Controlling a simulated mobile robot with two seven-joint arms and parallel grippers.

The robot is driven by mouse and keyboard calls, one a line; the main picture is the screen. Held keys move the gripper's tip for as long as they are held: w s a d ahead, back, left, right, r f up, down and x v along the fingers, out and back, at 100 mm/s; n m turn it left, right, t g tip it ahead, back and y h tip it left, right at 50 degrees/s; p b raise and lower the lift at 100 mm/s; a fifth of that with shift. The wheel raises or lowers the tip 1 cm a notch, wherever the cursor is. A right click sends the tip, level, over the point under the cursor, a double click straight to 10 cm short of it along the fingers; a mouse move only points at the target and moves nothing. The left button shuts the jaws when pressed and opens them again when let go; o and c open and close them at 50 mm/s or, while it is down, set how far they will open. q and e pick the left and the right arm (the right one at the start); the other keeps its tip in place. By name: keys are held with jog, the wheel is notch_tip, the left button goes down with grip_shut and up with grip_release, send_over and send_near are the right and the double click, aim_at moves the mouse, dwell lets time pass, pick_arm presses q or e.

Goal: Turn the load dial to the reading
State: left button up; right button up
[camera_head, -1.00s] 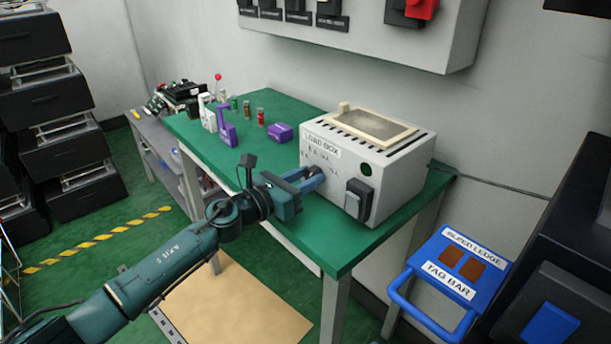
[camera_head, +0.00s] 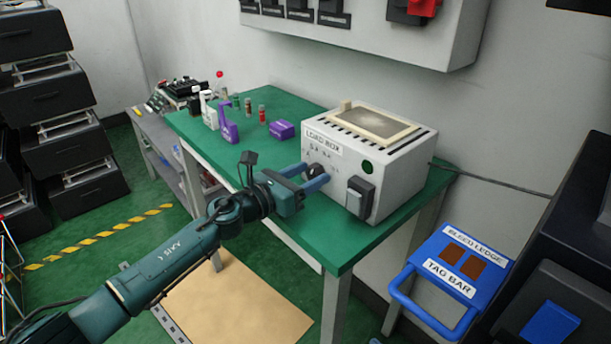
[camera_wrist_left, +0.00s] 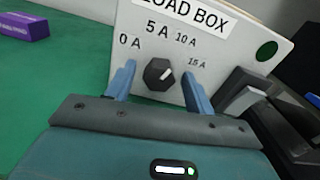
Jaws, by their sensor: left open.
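The white load box (camera_head: 392,184) stands on the green table, its labelled front facing my left arm. Its black load dial (camera_head: 315,170) is on that front. In the left wrist view the dial (camera_wrist_left: 159,73) carries a light pointer mark aimed up and right, roughly between the 10 A and 15 A labels. The markings 0 A, 5 A, 10 A and 15 A arc around it. My left gripper (camera_head: 312,178) is open, with its blue fingers on either side of the dial. In the wrist view the fingers (camera_wrist_left: 158,85) stand apart from it with gaps. My right gripper is not in view.
A black rocker switch (camera_head: 359,196) and a green round spot (camera_head: 367,167) are on the box front. A purple block (camera_head: 281,129) and several small items stand on the green table (camera_head: 345,253). A blue tag bar (camera_head: 450,272) is at right.

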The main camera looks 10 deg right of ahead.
pick_arm(q)
jog(key=shift+a, duration=0.15)
jog(key=v, duration=1.3)
